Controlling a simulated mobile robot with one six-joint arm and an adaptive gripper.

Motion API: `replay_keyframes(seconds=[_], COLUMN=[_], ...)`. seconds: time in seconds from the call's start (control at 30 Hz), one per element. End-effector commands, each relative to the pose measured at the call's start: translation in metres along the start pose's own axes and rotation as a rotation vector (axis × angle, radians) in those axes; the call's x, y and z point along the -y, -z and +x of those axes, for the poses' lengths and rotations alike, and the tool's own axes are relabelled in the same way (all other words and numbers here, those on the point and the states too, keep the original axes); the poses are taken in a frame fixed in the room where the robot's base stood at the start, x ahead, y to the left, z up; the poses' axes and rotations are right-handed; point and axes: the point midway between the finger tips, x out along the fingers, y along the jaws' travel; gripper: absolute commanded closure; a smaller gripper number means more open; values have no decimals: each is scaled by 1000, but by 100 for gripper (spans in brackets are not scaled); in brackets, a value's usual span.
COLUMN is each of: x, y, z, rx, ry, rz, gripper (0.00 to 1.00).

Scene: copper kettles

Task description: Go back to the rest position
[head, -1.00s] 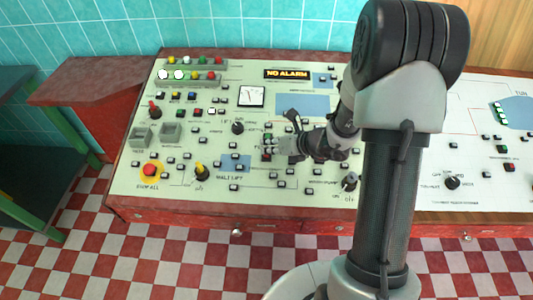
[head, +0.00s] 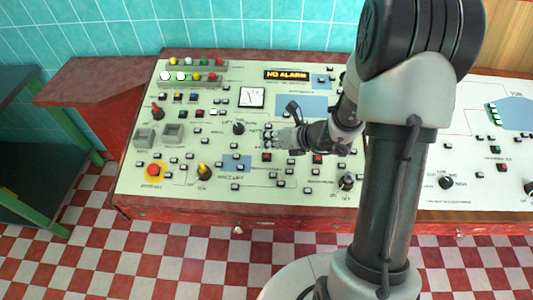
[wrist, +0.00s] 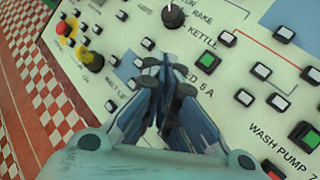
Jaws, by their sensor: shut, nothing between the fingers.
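My gripper (head: 272,138) is over the middle of the control panel (head: 215,215), with my arm reaching in from the right. In the wrist view my gripper (wrist: 162,65) points down at the panel with its fingertips together and nothing between them. Near the fingertips are a small dark button and a lit green button (wrist: 207,60) under the word KETTLE. A black knob (wrist: 173,16) is above them. I cannot tell how high the fingertips are above the panel.
The panel carries a lit NO ALARM sign (head: 286,75), a gauge (head: 252,97), a yellow-ringed red stop button (head: 155,170) and a yellow knob (head: 204,171). A red-topped side table (head: 95,95) stands left. The checkered floor (head: 130,255) in front is clear.

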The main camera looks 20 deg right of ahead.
Motion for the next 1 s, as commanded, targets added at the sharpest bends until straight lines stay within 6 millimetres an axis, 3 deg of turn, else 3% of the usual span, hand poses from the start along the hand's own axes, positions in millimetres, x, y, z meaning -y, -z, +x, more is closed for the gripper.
replay_keyframes(seconds=[0.63, 0.77, 0.9, 1.0], x=[-6, -43, -111, -152], y=[-3, -16, -22, -12], z=[-2, -19, -57, -90], rx=[-1, -18, -63, -108], ry=[-10, -71, -182, -261], rz=[-35, -253, -702, -1058], gripper=[100, 100, 100, 100])
